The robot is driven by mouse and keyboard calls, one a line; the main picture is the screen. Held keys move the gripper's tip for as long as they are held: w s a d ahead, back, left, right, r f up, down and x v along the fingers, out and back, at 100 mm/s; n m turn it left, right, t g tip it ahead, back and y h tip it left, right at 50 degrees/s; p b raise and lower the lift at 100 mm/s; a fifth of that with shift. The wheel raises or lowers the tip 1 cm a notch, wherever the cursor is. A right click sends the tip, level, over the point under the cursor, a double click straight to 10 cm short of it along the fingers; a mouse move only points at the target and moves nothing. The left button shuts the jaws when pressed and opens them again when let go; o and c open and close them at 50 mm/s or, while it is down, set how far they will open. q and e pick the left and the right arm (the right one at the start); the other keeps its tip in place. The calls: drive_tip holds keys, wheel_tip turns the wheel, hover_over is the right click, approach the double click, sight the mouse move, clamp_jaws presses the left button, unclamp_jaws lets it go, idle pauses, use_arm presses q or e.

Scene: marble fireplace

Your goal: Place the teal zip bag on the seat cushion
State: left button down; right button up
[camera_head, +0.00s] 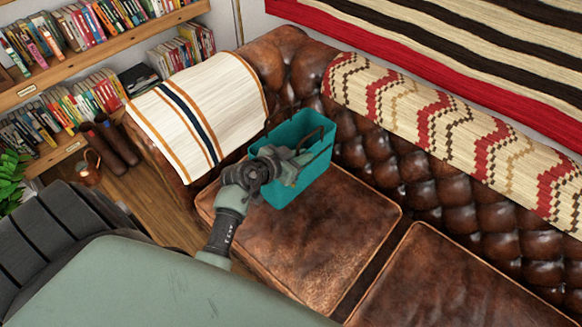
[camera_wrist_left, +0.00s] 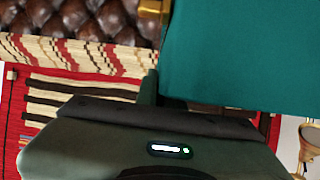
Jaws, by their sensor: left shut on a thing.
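The teal bag (camera_head: 310,175) is in the head view, over the far left corner of the left seat cushion (camera_head: 325,240), close to the sofa's back. My left gripper (camera_head: 290,165) is shut on the bag at its near side; its fingertips are partly hidden. The bag looks upright, with its top open and a dark handle showing. I cannot tell whether its bottom touches the cushion. In the left wrist view the teal bag (camera_wrist_left: 240,60) fills the upper right, right by the gripper. My right gripper is not in view.
The brown leather sofa has a tufted back (camera_head: 400,170) with a zigzag throw (camera_head: 440,130) over it. A striped cloth (camera_head: 200,110) covers the left armrest. A second seat cushion (camera_head: 450,285) is clear. Bookshelves (camera_head: 80,60) stand at the upper left.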

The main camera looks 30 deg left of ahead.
sight(299, 194)
use_arm(q)
drive_tip(key=f+b, duration=0.2)
drive_tip(key=f, duration=0.3)
drive_tip(key=f+b, duration=0.2)
drive_tip(key=f, duration=0.3)
drive_tip(key=f+b, duration=0.2)
drive_tip(key=f, duration=0.3)
drive_tip(key=shift+s+a+f, duration=0.1)
drive_tip(key=shift+a+f, duration=0.15)
drive_tip(key=shift+a, duration=0.05)
wheel_tip(299, 194, down, 4)
drive_tip(key=b, duration=0.3)
drive_tip(key=shift+f, duration=0.25)
drive_tip(key=shift+f, duration=0.15)
drive_tip(key=c, duration=1.5)
unclamp_jaws()
drive_tip(key=shift+c, duration=0.2)
